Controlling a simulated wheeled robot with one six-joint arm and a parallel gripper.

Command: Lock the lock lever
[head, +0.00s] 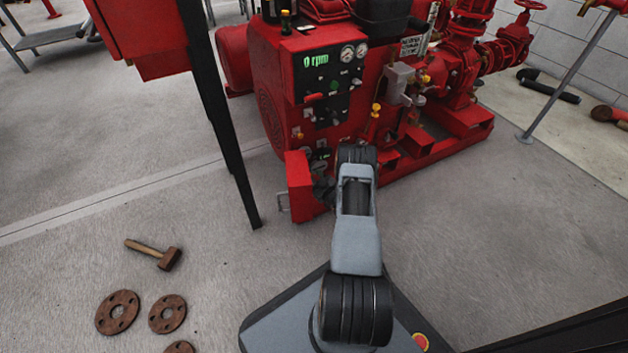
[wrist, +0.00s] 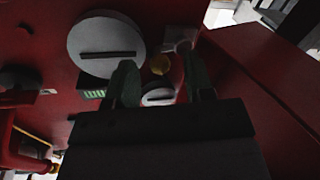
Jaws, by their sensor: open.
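My gripper (wrist: 161,78) is open, its two dark green fingertips apart in the wrist view. A bit of bright red beside the disc may be the lock lever, but I cannot tell for sure. A large grey slotted disc (wrist: 106,45) sits left of the fingers. I see no clear contact. In the head view, my gripper (head: 323,190) is dark and partly hidden at the low front of the red pumpset (head: 275,100).
An open red box door (head: 299,186) stands left of my gripper; a red wall (wrist: 265,85) is close at right in the wrist view. A dark post (head: 222,120) stands left. A hammer (head: 155,252) and rusty flanges (head: 117,312) lie on the floor. Floor at right is clear.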

